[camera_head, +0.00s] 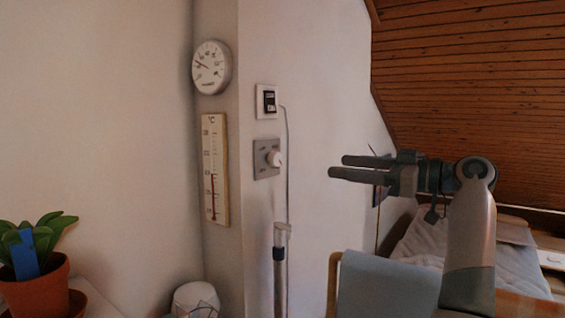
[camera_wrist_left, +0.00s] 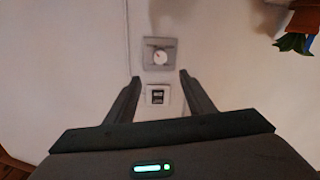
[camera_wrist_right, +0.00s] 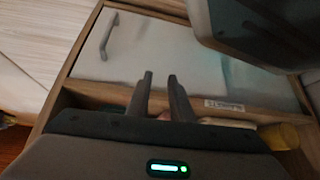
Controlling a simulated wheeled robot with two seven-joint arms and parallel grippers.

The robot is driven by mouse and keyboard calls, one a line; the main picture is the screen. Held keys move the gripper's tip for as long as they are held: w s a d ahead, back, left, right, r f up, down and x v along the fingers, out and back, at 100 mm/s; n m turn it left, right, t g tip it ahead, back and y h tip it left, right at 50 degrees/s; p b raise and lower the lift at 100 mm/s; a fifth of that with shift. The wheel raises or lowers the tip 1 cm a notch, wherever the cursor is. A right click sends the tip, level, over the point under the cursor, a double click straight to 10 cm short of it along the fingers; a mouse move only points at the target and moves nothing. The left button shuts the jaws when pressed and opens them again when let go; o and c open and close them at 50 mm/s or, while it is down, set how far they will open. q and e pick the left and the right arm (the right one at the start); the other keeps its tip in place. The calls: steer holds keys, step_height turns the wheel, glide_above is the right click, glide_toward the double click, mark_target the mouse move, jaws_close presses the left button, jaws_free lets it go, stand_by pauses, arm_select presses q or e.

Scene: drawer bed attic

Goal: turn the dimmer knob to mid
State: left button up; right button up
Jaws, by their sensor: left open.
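A black-and-white switch (camera_head: 267,101) sits above the dimmer, with a cable running down beside it. A round dial (camera_head: 211,67) and a thermometer (camera_head: 214,170) hang to the left. A metal pole (camera_head: 280,262) stands below the dimmer. A potted plant (camera_head: 38,285) is at lower left.

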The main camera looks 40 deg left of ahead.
arm_select(q)
steer(key=shift+a, duration=0.15)
steer(key=p, duration=0.2)
glide_toward(279, 159)
steer(key=a, duration=0.2)
steer(key=s+a+p, duration=0.1)
steer(key=a, duration=0.2)
steer(key=a+p, duration=0.1)
steer(key=a, duration=0.2)
steer(key=shift+s+a, duration=0.1)
steer(key=shift+s, duration=0.15)
steer(key=shift+a, duration=0.35)
steer(key=shift+c, duration=1.3)
steer(key=c, duration=0.8)
arm_select(e)
steer(key=s+d+f+g, duration=0.2)
steer(key=s+d, duration=0.1)
steer(key=s, duration=0.5)
steer(key=shift+s+f+h, duration=0.2)
steer(key=shift+f+h, duration=0.1)
steer(key=shift+f, duration=0.05)
